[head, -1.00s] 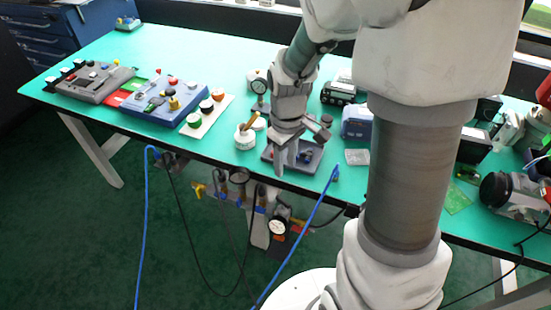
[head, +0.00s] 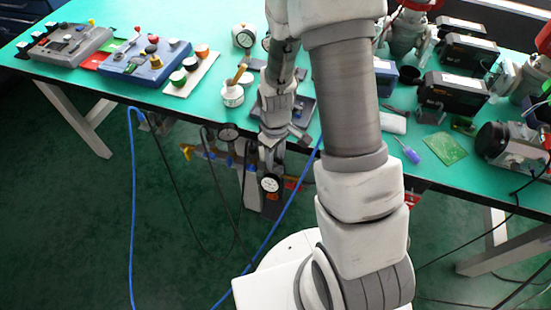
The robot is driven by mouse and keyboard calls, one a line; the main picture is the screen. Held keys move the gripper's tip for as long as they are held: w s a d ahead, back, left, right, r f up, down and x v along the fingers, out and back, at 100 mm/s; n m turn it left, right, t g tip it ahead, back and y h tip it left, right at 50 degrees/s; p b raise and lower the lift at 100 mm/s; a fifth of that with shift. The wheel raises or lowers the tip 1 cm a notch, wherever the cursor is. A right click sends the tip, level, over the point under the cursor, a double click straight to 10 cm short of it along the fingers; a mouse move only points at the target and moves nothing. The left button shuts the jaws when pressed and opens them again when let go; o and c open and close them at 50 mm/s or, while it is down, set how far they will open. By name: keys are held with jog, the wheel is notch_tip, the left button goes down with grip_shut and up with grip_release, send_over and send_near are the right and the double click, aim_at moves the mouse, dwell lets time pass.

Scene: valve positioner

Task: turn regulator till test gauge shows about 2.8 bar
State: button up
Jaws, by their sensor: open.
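A round white-faced gauge (head: 270,184) with a black rim hangs below the table's front edge, among air fittings. Its needle is too small to read. Another dial (head: 228,132) sits higher, close under the table edge. I cannot tell which one is the test gauge. My gripper (head: 271,160) points down in front of the table edge, open, just above the white-faced gauge. Its fingers overlap the fittings in the picture, and I cannot tell whether they touch anything. The regulator knob is not clearly seen; the gripper may hide it.
The green table (head: 195,103) carries two control panels (head: 145,62) at left, a white pot (head: 232,95) and black boxes (head: 452,92) at right. A blue hose (head: 131,200) and black cables hang below the edge. A yellow-handled valve (head: 187,152) is left of the gripper.

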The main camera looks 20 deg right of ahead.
jog(key=shift+f, duration=0.25)
grip_shut()
dwell(0.3)
jog(key=shift+m, duration=0.6)
grip_release()
